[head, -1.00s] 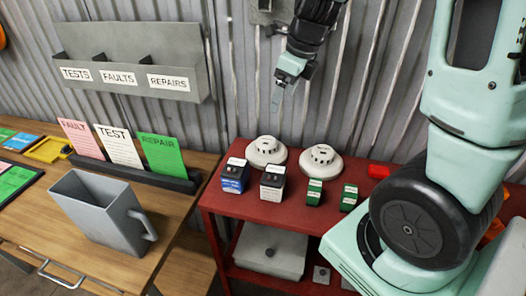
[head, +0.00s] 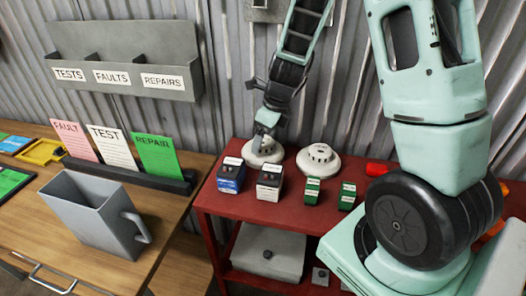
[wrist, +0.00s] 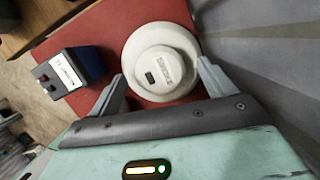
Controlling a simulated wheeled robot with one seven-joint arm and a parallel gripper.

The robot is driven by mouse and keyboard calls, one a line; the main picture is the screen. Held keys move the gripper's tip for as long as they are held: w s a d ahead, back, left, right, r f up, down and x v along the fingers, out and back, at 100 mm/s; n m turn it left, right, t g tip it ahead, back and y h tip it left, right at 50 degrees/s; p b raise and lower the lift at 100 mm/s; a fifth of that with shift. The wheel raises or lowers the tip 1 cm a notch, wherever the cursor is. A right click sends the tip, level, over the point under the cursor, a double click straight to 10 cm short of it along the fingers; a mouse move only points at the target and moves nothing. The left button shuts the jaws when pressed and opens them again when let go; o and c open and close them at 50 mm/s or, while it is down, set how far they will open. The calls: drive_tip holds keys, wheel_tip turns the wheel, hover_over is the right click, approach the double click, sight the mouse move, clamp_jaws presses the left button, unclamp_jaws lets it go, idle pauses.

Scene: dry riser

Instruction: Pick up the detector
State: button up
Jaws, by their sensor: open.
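Two white round detectors sit at the back of the red shelf. The left detector (head: 262,152) is partly hidden by my gripper (head: 266,130), which is right above it. In the wrist view the detector (wrist: 160,62) lies ahead of my gripper (wrist: 163,88), with one finger on each side of its lower rim. The fingers are wide apart and the gripper holds nothing; I cannot tell whether they touch it. The right detector (head: 319,158) stands clear of the gripper.
A ribbed metal wall is close behind. A grey jug (head: 95,215) stands on the wooden bench.

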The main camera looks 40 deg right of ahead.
drive_tip(key=shift+f, duration=0.35)
drive_tip(key=c, duration=1.4)
drive_tip(key=shift+r, duration=0.1)
